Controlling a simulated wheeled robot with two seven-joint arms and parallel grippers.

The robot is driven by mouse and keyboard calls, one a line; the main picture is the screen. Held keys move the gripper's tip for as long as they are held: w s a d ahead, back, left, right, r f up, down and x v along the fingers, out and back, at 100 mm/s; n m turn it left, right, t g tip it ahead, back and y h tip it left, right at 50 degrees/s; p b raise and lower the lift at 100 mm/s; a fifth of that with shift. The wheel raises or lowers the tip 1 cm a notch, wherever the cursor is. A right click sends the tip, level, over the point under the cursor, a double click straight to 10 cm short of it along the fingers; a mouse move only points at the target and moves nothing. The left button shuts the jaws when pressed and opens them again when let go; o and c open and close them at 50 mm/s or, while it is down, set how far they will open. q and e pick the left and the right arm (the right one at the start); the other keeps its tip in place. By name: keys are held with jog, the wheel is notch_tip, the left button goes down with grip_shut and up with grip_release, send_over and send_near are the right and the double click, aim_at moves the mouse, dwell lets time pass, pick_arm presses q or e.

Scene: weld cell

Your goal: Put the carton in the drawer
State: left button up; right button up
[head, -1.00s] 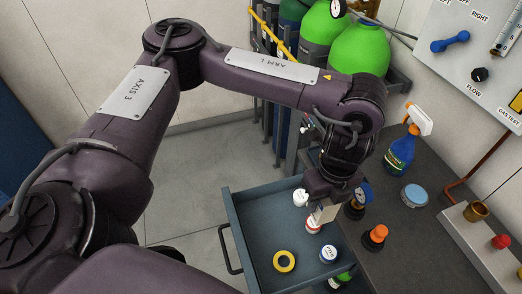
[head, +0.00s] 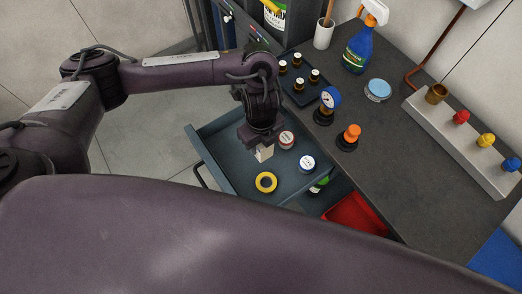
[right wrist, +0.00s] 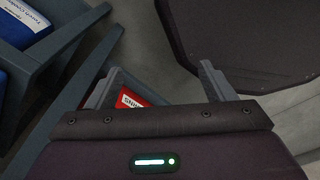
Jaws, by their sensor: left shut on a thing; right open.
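The drawer (head: 225,164) is a pulled-out blue-grey tray at the centre of the head view. My left gripper (head: 263,148) points down over it and is shut on the small pale carton (head: 265,155). The carton's upper part is hidden by the jaws. I cannot tell whether its lower end touches the drawer floor. My right gripper (right wrist: 160,85) shows only in the right wrist view. Its two fingers are wide apart, with nothing gripped between them.
The drawer holds a yellow tape roll (head: 266,182), a white-and-blue tub (head: 307,163) and a red-and-white tub (head: 286,140). A red bin (head: 355,214) lies below. The bench (head: 400,150) carries a gauge (head: 330,98), orange-topped item (head: 348,137) and spray bottle (head: 359,48).

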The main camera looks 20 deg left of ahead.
pick_arm(q)
jog(key=shift+f, duration=0.75)
notch_tip(320, 180, down, 3)
jog(key=shift+r+b, duration=0.2)
jog(key=shift+b, duration=0.6)
jog(key=shift+f, duration=0.35)
pick_arm(e)
jog(key=shift+w+a+f, duration=0.15)
jog(key=shift+a+f, duration=0.15)
jog(key=shift+f, duration=0.25)
jog(key=shift+w+a+f, duration=0.1)
jog(key=shift+a+f, duration=0.15)
jog(key=shift+f, duration=0.25)
pick_arm(q)
jog(key=shift+f, duration=0.15)
jog(key=o, duration=1.1)
pick_arm(e)
jog(key=shift+d+f, duration=0.1)
jog(key=shift+d, duration=0.3)
